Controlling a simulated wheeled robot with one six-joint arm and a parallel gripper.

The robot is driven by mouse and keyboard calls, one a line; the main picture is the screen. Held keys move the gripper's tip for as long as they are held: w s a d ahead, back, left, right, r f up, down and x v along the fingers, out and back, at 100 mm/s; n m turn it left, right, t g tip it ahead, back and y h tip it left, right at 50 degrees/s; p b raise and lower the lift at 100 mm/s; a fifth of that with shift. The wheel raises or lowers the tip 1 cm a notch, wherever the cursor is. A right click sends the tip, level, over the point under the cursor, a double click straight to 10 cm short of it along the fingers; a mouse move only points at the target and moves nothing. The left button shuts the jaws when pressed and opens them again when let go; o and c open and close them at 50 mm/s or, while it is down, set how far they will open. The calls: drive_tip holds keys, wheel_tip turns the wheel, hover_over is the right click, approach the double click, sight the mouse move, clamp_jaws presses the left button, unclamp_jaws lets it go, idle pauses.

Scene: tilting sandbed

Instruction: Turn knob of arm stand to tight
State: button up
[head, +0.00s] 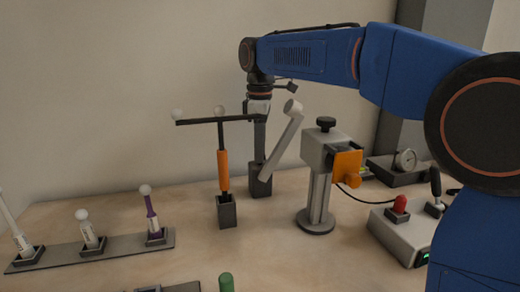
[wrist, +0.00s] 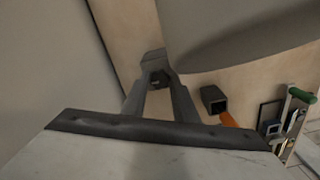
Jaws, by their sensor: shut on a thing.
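My gripper (head: 258,108) points down above a dark upright post (head: 260,150) that stands in a dark socket. In the wrist view its fingers (wrist: 158,88) are shut on a small dark faceted piece (wrist: 160,77) with grey around it. A pale grey arm (head: 283,138) with a round end leans up to the right from the post's foot, beside the gripper. A grey stand (head: 320,190) with a black top knob (head: 326,123) and an orange plate (head: 347,164) stands apart to the right. I cannot tell which of these is the arm stand.
An orange-handled T-shaped tool (head: 223,170) stands close left; its crossbar reaches near my gripper. A rack (head: 120,250) holds several ball-topped rods at the left. A control box (head: 400,232) with a red button and a gauge (head: 405,159) are at the right.

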drive_tip(key=shift+m, duration=0.3)
drive_tip(key=m, duration=0.4)
drive_tip(key=shift+m, duration=0.3)
drive_tip(key=m, duration=0.5)
drive_tip(key=shift+m, duration=0.3)
drive_tip(key=o, duration=1.1)
drive_tip(key=shift+c, duration=0.2)
wheel_tip(320, 180, up, 17)
drive_tip(key=shift+r, duration=0.2)
